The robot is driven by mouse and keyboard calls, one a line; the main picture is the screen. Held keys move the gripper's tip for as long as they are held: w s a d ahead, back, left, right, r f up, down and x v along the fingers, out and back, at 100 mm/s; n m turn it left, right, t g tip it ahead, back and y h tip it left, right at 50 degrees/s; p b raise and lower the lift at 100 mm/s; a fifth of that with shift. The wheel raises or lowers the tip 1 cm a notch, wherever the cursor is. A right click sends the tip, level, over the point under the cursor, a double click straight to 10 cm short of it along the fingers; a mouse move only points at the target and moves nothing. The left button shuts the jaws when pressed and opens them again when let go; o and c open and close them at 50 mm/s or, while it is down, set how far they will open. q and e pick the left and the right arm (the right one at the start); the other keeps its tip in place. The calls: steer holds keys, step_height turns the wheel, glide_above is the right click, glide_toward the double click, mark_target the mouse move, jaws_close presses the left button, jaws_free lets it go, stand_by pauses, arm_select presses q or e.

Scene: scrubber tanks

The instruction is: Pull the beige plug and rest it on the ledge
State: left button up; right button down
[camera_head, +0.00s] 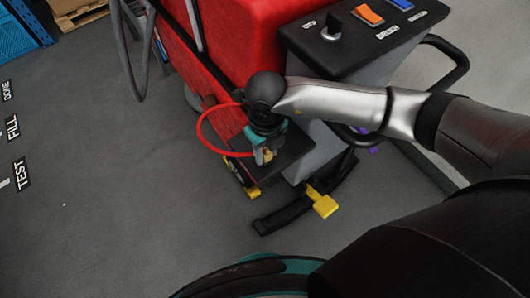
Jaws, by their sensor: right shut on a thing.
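My right gripper (263,157) reaches in from the right and points down in front of the red scrubber tank. It is shut on a small beige plug (268,155), mostly hidden between the fingers. A red cord (199,132) loops out to the left of the gripper and comes back to it. A dark ledge (294,153) of the machine lies right behind and beside the fingertips. I cannot tell whether the plug is seated, touching the ledge or held clear of it. My left gripper is not in view.
The red scrubber body (245,45) and its control panel (350,42) stand behind my arm. A black curved bar with a yellow pedal (322,203) is below. A grey hose (128,60) hangs at the left. The grey floor at left is clear.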

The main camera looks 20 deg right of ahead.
mark_target(266, 152)
stand_by(0.3)
jaws_free()
stand_by(0.4)
step_height(266, 152, up, 15)
steer(key=p, duration=0.2)
steer(key=shift+r, duration=0.15)
stand_by(0.4)
